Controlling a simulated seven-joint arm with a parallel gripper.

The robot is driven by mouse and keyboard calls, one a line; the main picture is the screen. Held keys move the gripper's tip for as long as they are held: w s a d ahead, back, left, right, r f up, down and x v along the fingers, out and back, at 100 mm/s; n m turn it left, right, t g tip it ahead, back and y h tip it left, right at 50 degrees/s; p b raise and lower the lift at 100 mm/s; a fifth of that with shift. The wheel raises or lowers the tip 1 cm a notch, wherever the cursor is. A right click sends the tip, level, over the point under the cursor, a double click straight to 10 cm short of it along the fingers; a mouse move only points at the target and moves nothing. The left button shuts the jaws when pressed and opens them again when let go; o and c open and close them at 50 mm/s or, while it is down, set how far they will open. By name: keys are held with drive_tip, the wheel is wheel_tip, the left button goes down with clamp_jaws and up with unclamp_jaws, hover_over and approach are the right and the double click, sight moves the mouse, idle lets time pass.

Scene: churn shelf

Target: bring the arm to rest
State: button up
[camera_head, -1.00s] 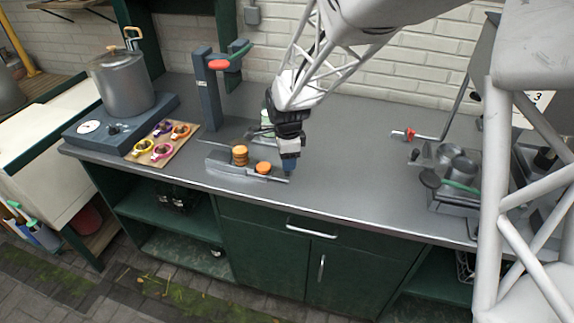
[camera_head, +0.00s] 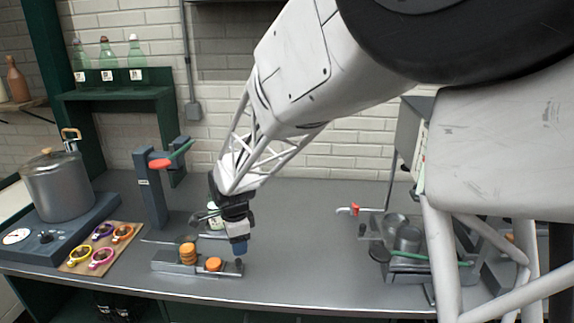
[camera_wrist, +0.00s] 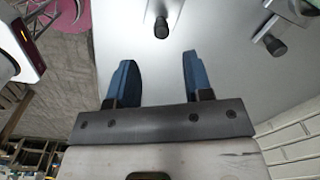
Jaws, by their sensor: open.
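My gripper (camera_head: 238,250) hangs just above the grey counter (camera_head: 300,250), beside the right end of a grey tray. In the wrist view my gripper (camera_wrist: 155,75) shows two blue fingers set wide apart, with nothing between them but bare counter beyond. My arm reaches across the head view from the upper right. Whether the fingertips touch the tray cannot be told.
The grey tray (camera_head: 165,268) holds orange discs (camera_head: 188,253). A post (camera_head: 150,190) stands behind. The middle counter is clear.

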drive_tip(key=s+d+r+n+t, duration=0.1)
drive_tip(key=s+d+r+n, duration=0.35)
drive_tip(key=d, duration=0.65)
drive_tip(key=s+d+r+n, duration=0.1)
drive_tip(key=s+d+r, duration=0.5)
drive_tip(key=d, duration=0.6)
drive_tip(key=s+d+r+n, duration=0.1)
drive_tip(key=s+d+n, duration=0.2)
drive_tip(key=s+d, duration=0.4)
drive_tip(key=s+d+r+n+t, duration=0.1)
drive_tip(key=s+d+r+n, duration=0.1)
drive_tip(key=s+d+n, duration=0.2)
drive_tip(key=s+d, duration=0.3)
drive_tip(key=s, duration=0.3)
drive_tip(key=shift+s+d, duration=0.3)
drive_tip(key=shift+s, duration=0.05)
